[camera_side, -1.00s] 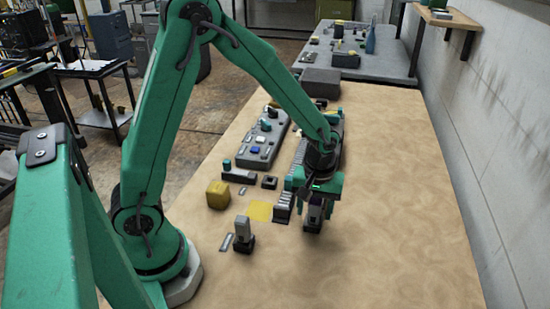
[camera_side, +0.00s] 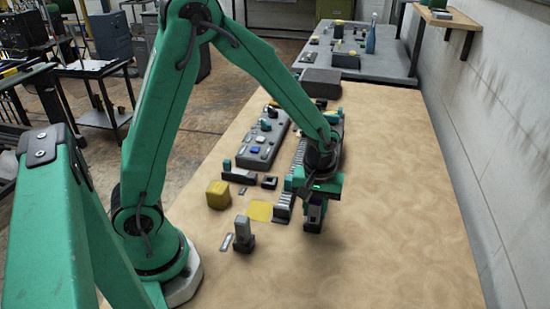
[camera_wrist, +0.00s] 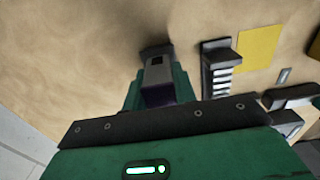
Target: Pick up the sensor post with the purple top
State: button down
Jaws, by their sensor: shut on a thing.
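The sensor post with the purple top (camera_wrist: 158,72) stands between my gripper's jaws in the wrist view. It has a grey shaft, a dark base and a dark purple end near the jaws. In the side view, my gripper (camera_side: 317,201) points down over this post, and the post's dark lower part (camera_side: 313,222) shows below the fingers, at the table. My gripper is shut on the post; the fingers hide part of it. A second post, grey with a dark base (camera_side: 243,237), stands apart to the left.
A yellow block (camera_side: 217,195), a yellow square (camera_side: 259,211) and a dark slotted rack (camera_side: 283,208) are left of my gripper. A grey panel with knobs (camera_side: 262,145) lies farther back. The table's right and front are clear.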

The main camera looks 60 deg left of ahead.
aim_at(316, 202)
jog(key=shift+r, duration=0.1)
jog(key=shift+r, duration=0.95)
notch_tip(316, 202, up, 2)
jog(key=shift+d+r, duration=0.15)
jog(key=shift+r, duration=0.05)
jog(key=s+d+r, duration=0.6)
jog(key=s+d, duration=0.1)
jog(key=d, duration=0.2)
jog(key=shift+r, duration=0.25)
jog(key=shift+a, duration=0.1)
jog(key=shift+r, duration=0.1)
